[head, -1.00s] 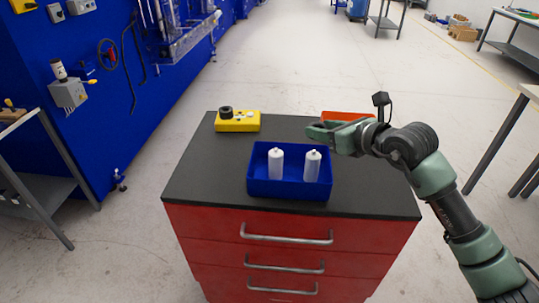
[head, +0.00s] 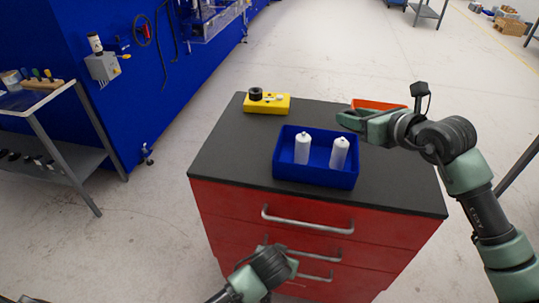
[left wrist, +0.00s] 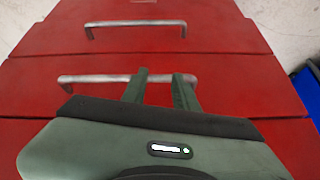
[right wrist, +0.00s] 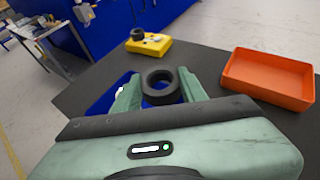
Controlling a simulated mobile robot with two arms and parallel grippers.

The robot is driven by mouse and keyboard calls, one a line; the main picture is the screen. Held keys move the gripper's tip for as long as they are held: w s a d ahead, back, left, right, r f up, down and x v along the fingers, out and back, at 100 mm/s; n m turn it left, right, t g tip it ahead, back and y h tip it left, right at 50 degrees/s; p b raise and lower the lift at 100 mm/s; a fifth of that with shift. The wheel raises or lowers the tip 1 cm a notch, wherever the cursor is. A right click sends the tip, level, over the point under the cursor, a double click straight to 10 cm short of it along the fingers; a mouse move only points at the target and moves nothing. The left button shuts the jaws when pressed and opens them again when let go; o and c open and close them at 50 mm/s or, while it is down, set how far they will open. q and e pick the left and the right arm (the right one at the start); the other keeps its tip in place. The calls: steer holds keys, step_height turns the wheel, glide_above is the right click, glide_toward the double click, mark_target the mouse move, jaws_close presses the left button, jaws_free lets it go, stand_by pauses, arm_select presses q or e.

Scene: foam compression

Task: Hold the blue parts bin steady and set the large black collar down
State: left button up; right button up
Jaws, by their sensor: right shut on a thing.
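The blue parts bin (head: 315,175) stands on the dark cabinet top with two white bottles (head: 302,148) (head: 339,153) upright in it. In the right wrist view a black collar (right wrist: 161,87) sits between the fingers of my right gripper (right wrist: 160,93), which is shut on it. In the head view my right gripper (head: 345,119) is above the bin's back right corner, and the collar cannot be made out there. My left gripper (head: 287,257) is low in front of the drawers, apart from the bin. In the left wrist view (left wrist: 160,75) its fingers are apart and empty.
A yellow block (head: 268,103) with another black ring (head: 255,93) on it is at the back left of the cabinet top. An orange tray (right wrist: 270,75) lies at the back right. Drawer handles (head: 307,220) stick out in front of my left gripper.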

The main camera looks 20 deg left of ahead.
arm_select(q)
step_height(320, 180, up, 14)
steer(key=w+d+n+t, duration=0.1)
steer(key=d+t, duration=0.1)
steer(key=w+a+r+n+t, duration=0.1)
steer(key=w+a+r+t, duration=0.25)
steer(key=r, duration=0.45)
steer(key=w+a+r+t, duration=0.2)
steer(key=w+a+r, duration=0.25)
steer(key=r, duration=0.35)
steer(key=shift+y, duration=0.3)
steer(key=x, duration=1.2)
steer(key=shift+w+d+r, duration=0.1)
steer(key=shift+d+r, duration=0.05)
steer(key=shift+d, duration=0.15)
jaws_close()
arm_select(e)
step_height(320, 180, up, 5)
steer(key=n+g+y, duration=0.1)
step_height(320, 180, down, 9)
steer(key=shift+f, duration=0.1)
